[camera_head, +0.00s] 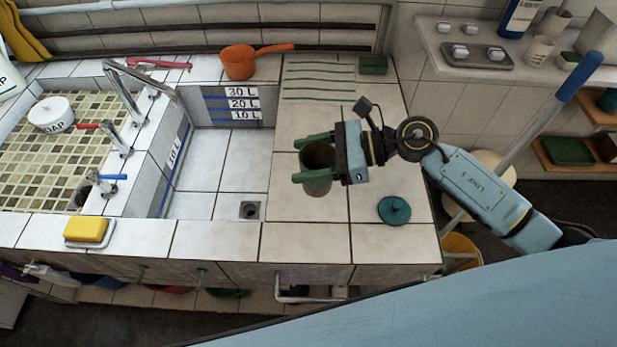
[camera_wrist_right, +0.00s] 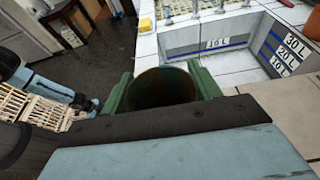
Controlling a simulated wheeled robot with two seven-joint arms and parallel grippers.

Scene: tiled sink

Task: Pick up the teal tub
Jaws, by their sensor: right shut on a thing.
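The tub (camera_head: 318,182) is a dark green, open-topped round vessel over the tiled counter to the right of the sink basin. My right gripper (camera_head: 314,160) comes in from the right and is shut on it, one green finger on each side. In the right wrist view the tub (camera_wrist_right: 162,88) sits between the two fingers (camera_wrist_right: 162,92), its dark opening facing the camera and its inside in shadow. I cannot tell whether its base touches the counter. A teal round lid with a knob (camera_head: 394,210) lies apart on the counter, nearer the front. My left gripper is not in view.
The sunken basin (camera_head: 243,150) with litre marks lies left of the tub. An orange dipper (camera_head: 240,62) stands behind it, and a green block (camera_head: 373,65) sits at the back right. A yellow sponge (camera_head: 87,229) rests at front left. Counter around the lid is clear.

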